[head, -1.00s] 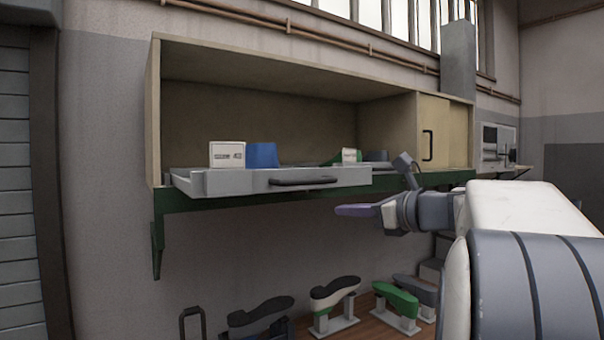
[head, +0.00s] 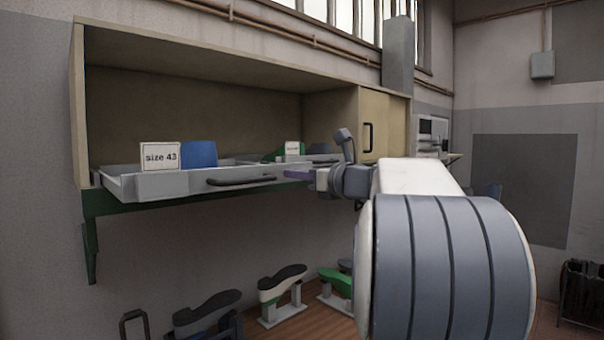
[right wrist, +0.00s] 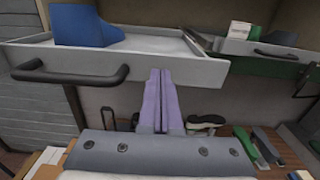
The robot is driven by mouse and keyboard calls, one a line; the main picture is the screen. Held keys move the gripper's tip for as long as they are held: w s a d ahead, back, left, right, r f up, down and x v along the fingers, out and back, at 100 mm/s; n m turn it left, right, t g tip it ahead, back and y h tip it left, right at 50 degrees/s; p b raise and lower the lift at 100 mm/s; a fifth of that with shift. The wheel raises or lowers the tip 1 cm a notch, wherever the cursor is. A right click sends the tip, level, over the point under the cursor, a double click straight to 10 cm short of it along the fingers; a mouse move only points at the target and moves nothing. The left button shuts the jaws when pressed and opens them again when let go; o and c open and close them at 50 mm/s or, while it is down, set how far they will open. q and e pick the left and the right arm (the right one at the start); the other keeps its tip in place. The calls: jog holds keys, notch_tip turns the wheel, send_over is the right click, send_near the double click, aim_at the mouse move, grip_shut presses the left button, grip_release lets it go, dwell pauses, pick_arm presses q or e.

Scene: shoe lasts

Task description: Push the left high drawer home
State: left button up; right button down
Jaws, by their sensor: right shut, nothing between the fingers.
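The left high drawer (head: 150,186) is a shallow grey tray standing out of the wooden cabinet, with a dark bar handle (head: 240,181) on its front. It holds a blue block (head: 199,154) and a white "size 43" card (head: 159,156). My right gripper (head: 298,174) has purple fingers and is at the right end of the drawer front. In the right wrist view the shut, empty fingers (right wrist: 160,75) overlap the drawer front (right wrist: 190,68), right of its handle (right wrist: 70,73). I cannot tell whether they touch it. My left gripper is out of view.
Another drawer (right wrist: 245,45) with a handle lies to the right. A sliding wooden door (head: 378,125) closes the cabinet's right part. Several shoe lasts on stands, one black and white (head: 281,285), stand below. Open air lies beneath the drawer.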

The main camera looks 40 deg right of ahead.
aim_at(282, 172)
jog(key=shift+w+a+p, duration=0.15)
jog(key=shift+w+p, duration=0.15)
jog(key=shift+w, duration=1.5)
jog(key=shift+w+a+p, duration=0.15)
jog(key=shift+w+p, duration=0.15)
jog(key=shift+w, duration=1.5)
jog(key=shift+w+a+p, duration=0.15)
jog(key=shift+w+p, duration=0.45)
jog(key=shift+w, duration=1.6)
jog(key=shift+w+a+r, duration=0.1)
jog(key=shift+w, duration=0.45)
jog(key=shift+w+a+p, duration=0.1)
jog(key=shift+w+p, duration=0.7)
jog(key=shift+w, duration=0.9)
